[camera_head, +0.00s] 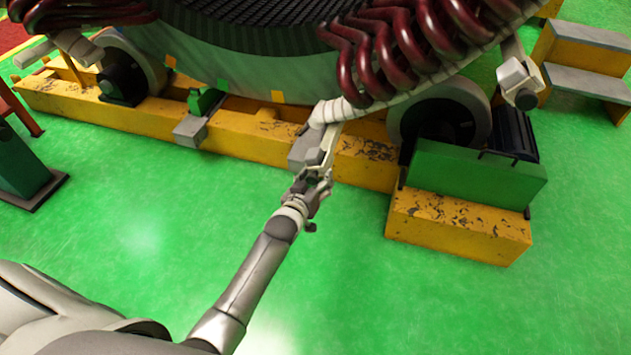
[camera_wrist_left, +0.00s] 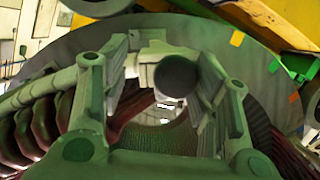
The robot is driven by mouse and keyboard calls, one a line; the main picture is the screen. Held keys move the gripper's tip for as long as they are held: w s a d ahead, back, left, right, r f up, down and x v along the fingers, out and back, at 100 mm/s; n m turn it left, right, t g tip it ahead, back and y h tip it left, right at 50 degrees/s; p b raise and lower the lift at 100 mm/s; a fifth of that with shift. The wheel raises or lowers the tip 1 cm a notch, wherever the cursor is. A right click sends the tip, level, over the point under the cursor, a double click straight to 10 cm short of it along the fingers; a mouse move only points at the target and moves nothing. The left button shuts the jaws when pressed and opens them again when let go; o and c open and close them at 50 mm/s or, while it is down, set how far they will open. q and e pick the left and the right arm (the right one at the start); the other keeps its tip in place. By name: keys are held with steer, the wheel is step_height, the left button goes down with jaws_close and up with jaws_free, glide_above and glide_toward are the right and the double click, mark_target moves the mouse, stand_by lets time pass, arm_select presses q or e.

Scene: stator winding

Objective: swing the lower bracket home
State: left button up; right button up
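The lower bracket (camera_head: 329,139) is a light grey arm hanging below the end ring of the large round stator. My left gripper (camera_head: 318,181) is at the bracket's lower end, reaching up from the front. In the left wrist view, the bracket's dark round end (camera_wrist_left: 176,76) and grey block lie between the two fingers of my left gripper (camera_wrist_left: 165,80). Whether the fingers press on the bracket or only stand around it cannot be told. My right gripper is not in view.
The stator (camera_head: 250,70) with dark red coils (camera_head: 385,50) rests on rollers over a worn yellow frame (camera_head: 260,135). A green block (camera_head: 470,173) stands right of the gripper. Grey steps (camera_head: 590,60) are at the far right. The green floor in front is clear.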

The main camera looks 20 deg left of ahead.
arm_select(q)
steer(key=shift+s, duration=0.45)
steer(key=v, duration=1.1)
steer(key=shift+r, duration=0.1)
